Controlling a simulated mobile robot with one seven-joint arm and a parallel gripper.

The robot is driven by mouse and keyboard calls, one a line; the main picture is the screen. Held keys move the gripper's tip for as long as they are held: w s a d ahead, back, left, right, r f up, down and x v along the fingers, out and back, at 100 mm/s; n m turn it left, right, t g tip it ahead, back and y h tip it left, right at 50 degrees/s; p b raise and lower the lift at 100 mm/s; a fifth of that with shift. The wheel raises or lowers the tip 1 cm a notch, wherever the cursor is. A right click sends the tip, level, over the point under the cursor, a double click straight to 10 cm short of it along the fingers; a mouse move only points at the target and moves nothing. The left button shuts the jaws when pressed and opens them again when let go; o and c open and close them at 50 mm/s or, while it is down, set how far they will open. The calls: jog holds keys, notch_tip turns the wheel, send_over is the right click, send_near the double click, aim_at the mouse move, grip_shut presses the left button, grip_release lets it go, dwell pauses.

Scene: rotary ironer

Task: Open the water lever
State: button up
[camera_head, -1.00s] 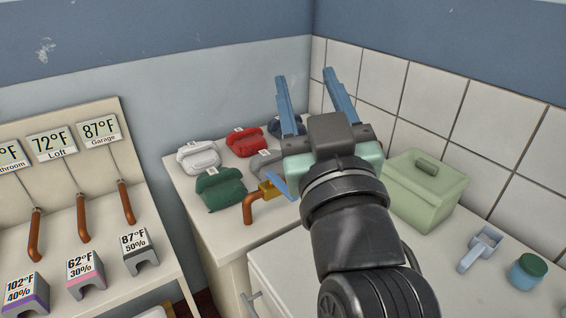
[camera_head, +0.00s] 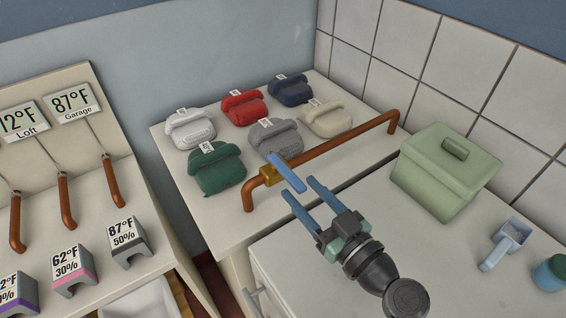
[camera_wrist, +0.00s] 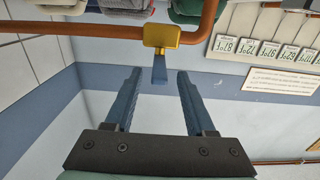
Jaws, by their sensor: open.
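The water lever is a blue handle (camera_head: 287,173) on a brass valve (camera_head: 270,174), set in a copper pipe (camera_head: 340,143) that runs along the counter. In the head view the handle slants across the pipe toward my gripper (camera_head: 302,193), whose two blue fingers are apart and empty, just short of it. In the wrist view the brass valve (camera_wrist: 161,34) is at top centre, and the blue handle (camera_wrist: 159,69) points down at the gap between the fingers (camera_wrist: 157,76). The handle looks just beyond the fingertips; contact is not visible.
Several folded cloth bundles, including a green one (camera_head: 216,168) and a grey one (camera_head: 275,138), lie behind the pipe. A green lidded box (camera_head: 440,180) and a scoop (camera_head: 503,245) are at right. Temperature signs, copper levers and humidity tags fill the left stand (camera_head: 95,145).

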aim_at(270, 156)
jog(key=p+x, duration=0.1)
jog(key=x, duration=0.6)
jog(key=shift+w+a+p, duration=0.1)
jog(key=shift+w+p, duration=0.1)
jog(key=shift+p, duration=0.1)
grip_shut()
dwell(1.0)
